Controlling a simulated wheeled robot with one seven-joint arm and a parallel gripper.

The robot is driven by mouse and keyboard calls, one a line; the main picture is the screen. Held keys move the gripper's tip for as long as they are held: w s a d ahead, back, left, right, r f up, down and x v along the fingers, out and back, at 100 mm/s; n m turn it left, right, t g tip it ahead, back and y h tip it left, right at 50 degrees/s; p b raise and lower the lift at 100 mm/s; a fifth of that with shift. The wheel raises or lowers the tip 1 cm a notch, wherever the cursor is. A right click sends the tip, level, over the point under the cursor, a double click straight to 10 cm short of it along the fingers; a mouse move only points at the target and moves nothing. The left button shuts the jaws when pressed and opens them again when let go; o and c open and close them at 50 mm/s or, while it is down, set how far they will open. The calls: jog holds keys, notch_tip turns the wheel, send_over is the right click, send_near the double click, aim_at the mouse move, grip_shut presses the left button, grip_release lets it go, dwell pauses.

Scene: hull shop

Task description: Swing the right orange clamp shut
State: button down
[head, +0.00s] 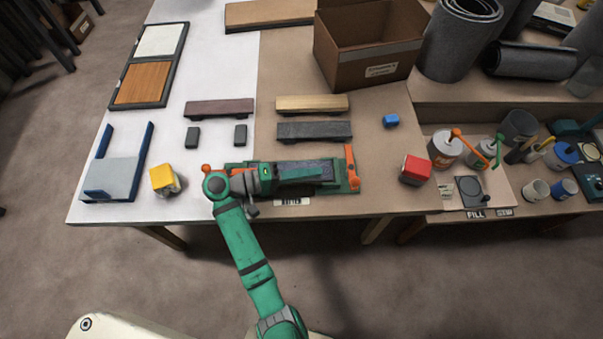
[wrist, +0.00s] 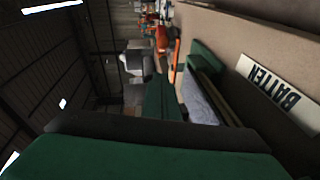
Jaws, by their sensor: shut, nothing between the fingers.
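The right orange clamp (head: 351,168) stands at the right end of the green batten jig (head: 354,187). I cannot tell how far it is swung. It also shows as an orange strip in the wrist view (wrist: 175,56), beyond my fingers. My gripper (head: 322,171) is shut and empty. It reaches rightward over the jig, with its fingertips a little left of the right clamp. In the wrist view its green fingers (wrist: 161,92) are together. A dark grey strip (wrist: 201,100) lies in the jig beside them. My arm hides much of the jig's left end.
A red-topped block (head: 415,170) stands right of the jig, and a yellow block (head: 164,180) stands left. Dark and wooden bars (head: 314,131) lie behind. A BATTEN label (head: 292,202) is at the front edge. A cardboard box (head: 365,55) stands at the back.

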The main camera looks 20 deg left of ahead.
jog(key=x, duration=0.5)
jog(key=shift+s, duration=0.1)
jog(key=shift+s+d+f, duration=0.1)
jog(key=shift+s+d, duration=0.05)
jog(key=shift+d, duration=0.4)
jog(key=shift+s+d+f, duration=0.1)
jog(key=shift+s+d, duration=0.1)
jog(key=shift+d, duration=0.3)
jog(key=shift+s+d+f, duration=0.15)
jog(key=shift+s+d, duration=0.05)
jog(key=shift+d, duration=0.55)
